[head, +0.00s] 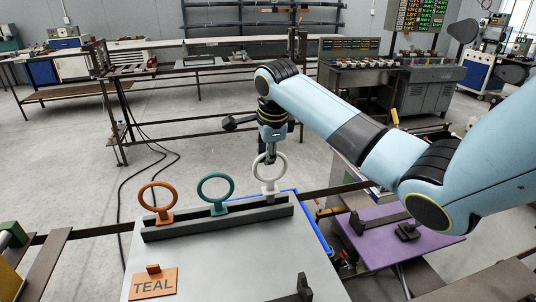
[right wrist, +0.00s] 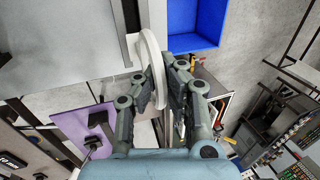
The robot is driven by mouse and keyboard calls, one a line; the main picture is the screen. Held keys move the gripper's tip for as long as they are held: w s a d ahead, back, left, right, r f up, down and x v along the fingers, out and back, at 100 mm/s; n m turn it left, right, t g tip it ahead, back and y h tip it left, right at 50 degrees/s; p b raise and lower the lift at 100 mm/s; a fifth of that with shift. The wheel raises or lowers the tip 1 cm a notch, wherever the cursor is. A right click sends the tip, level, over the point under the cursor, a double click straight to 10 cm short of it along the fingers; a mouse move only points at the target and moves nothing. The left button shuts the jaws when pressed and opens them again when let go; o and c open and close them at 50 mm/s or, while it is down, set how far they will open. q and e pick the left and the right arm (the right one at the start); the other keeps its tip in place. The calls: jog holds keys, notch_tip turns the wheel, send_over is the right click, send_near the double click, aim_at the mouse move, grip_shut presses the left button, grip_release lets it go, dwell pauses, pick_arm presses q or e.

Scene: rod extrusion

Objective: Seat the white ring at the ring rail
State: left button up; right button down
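The white ring (head: 281,169) stands upright at the right end of the grey ring rail (head: 222,221). Its foot is at the rail's slot, but I cannot tell whether it is fully down. An orange ring (head: 172,193) and a teal ring (head: 231,193) stand upright further left in the rail. My left gripper is not in view.
An orange plate reading TEAL (head: 153,285) lies at the grey table's front left. A blue tray (head: 318,236) is beside the table's right edge; it also shows in the right wrist view (right wrist: 195,22). A purple surface (head: 440,240) with dark parts lies at the right.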

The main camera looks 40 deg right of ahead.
aim_at(268, 180)
jog(key=shift+f+b, duration=0.45)
jog(key=shift+f, duration=1.35)
jog(key=c, duration=2.1)
grip_release()
jog(key=o, duration=0.7)
jog(key=shift+r, duration=0.2)
jog(key=v, duration=1.1)
jog(key=shift+r, duration=0.25)
jog(key=shift+o, duration=0.2)
jog(key=shift+s+a, duration=0.1)
jog(key=shift+s, duration=0.05)
jog(key=o, duration=1.4)
jog(key=shift+c, duration=0.2)
